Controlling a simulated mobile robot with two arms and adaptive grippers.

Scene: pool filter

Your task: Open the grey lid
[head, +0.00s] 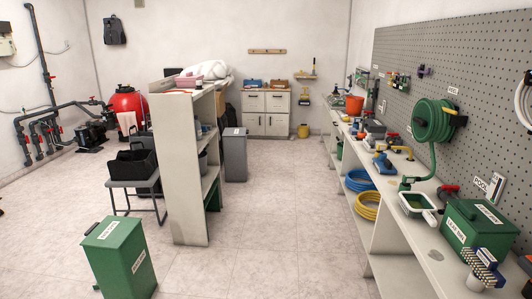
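A tall grey bin (235,160) stands on the floor in the middle, just right of the end of the shelf unit. Its grey lid (235,132) lies on top and looks shut, with a small pale label on it. The lower left side of the bin is close to the shelf unit, so part of it may be hidden. Neither of my grippers shows in the head view.
A green bin (120,257) stands at the front left. The shelf unit (177,170) is left of centre. A long workbench (410,240) with tools runs along the right wall. Cabinets (266,113) stand at the back. The middle floor (270,220) is clear.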

